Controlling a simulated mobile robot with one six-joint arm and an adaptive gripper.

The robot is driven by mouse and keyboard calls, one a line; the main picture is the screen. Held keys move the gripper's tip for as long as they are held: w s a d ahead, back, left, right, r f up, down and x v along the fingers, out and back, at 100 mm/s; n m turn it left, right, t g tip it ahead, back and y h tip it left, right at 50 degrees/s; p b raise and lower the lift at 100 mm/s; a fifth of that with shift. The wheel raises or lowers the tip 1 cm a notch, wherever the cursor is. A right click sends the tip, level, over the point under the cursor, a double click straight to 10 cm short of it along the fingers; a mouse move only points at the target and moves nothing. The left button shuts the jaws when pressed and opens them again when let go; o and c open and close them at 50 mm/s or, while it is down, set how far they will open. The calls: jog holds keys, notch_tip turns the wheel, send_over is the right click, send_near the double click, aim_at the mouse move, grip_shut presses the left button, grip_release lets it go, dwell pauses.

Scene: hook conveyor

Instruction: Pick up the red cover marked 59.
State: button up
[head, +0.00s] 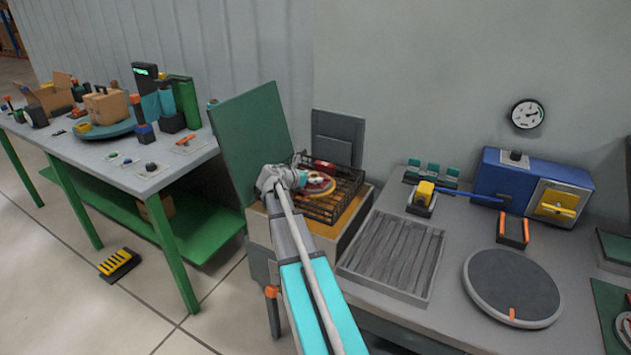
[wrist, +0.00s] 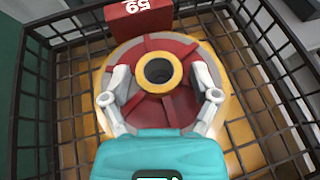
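The red cover (wrist: 182,106) is a round disc with a raised ring-shaped hub (wrist: 158,72) in the wrist view. A red block marked 59 (wrist: 138,18) shows at its far edge. It lies over a yellow-orange round part (wrist: 226,105) inside a black wire basket (wrist: 56,118). My gripper (wrist: 159,77) is open over the cover, one pale finger on each side of the hub, with gaps to it. I cannot tell whether the fingertips touch the disc. In the head view my gripper (head: 302,179) partly hides the cover (head: 319,184).
The wire basket walls surround my gripper closely. A green panel (head: 250,140) stands left of the basket and a grey panel (head: 338,137) behind it. To the right, a bench holds a slatted tray (head: 392,252), a round grey turntable (head: 512,285) and a blue machine (head: 503,178).

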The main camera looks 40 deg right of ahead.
grip_shut()
jog(key=shift+r, duration=0.2)
notch_tip(320, 180, up, 3)
jog(key=p, duration=0.3)
jog(key=shift+r+p, duration=0.1)
jog(key=shift+p, duration=0.2)
jog(key=s+a+r+p, duration=0.1)
jog(key=s+r+p, duration=0.8)
jog(key=s, duration=0.5)
jog(key=shift+a+r, duration=0.25)
dwell(0.3)
